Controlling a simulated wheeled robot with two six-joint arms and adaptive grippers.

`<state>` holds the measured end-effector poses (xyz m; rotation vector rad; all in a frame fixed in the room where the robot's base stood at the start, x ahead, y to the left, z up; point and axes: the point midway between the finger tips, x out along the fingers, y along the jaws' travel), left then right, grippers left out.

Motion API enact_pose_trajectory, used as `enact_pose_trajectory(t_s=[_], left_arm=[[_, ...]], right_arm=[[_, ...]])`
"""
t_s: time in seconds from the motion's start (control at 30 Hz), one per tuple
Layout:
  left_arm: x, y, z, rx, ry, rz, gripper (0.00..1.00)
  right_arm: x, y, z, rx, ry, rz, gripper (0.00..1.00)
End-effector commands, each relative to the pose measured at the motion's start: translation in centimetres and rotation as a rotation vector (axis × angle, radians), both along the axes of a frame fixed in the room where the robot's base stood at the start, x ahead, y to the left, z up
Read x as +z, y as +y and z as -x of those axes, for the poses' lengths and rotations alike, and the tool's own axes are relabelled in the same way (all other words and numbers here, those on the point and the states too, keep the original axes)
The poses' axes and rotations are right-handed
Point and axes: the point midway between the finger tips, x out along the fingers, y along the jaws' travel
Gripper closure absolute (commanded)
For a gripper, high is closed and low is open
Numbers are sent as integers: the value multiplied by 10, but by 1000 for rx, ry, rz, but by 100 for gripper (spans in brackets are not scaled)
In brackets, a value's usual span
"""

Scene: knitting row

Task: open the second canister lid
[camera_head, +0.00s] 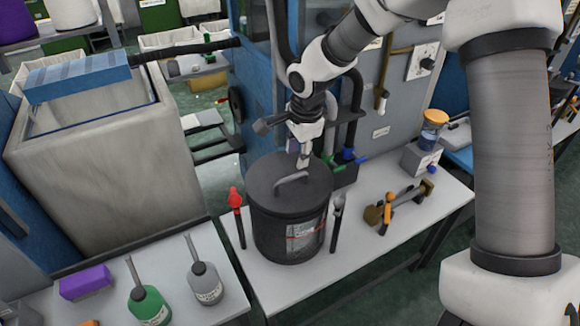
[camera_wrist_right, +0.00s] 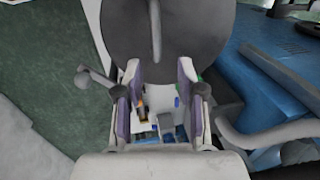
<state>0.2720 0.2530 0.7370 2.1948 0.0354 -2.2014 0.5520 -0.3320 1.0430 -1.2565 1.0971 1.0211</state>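A black canister (camera_head: 272,232) stands on the white table. Its round dark lid (camera_head: 262,178) sits level on top, with a grey bar handle (camera_head: 291,178). In the right wrist view, the lid (camera_wrist_right: 125,45) and its handle (camera_wrist_right: 155,30) are beyond the fingertips. My right gripper (camera_head: 303,163) is over the lid, close to the handle. In the right wrist view, its purple-padded fingers (camera_wrist_right: 160,72) are spread with no object clearly held between them. Whether they touch the handle cannot be told. My left gripper is not in view. Only one such canister shows.
A red-topped tool (camera_head: 236,202) and a dark tool (camera_head: 338,212) stand close beside the canister. A brass-and-grey tool (camera_head: 398,203) lies to the right. Green (camera_head: 148,303) and grey (camera_head: 205,282) bottles stand front left. A blue cabinet wall rises behind.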

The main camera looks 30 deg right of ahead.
Motion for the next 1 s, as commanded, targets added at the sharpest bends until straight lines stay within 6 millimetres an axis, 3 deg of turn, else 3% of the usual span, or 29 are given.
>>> enact_pose_trajectory(t_s=[0.37, 0.67, 0.8, 1.0], left_arm=[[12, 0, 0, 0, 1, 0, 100], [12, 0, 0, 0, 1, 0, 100], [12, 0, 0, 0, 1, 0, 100], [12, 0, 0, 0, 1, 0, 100]], right_arm=[[-64, 0, -11, 4, 5, -1, 61], [-72, 0, -13, 4, 2, 0, 61], [-72, 0, -13, 5, 2, -1, 100], [-72, 0, -13, 5, 3, -1, 100]])
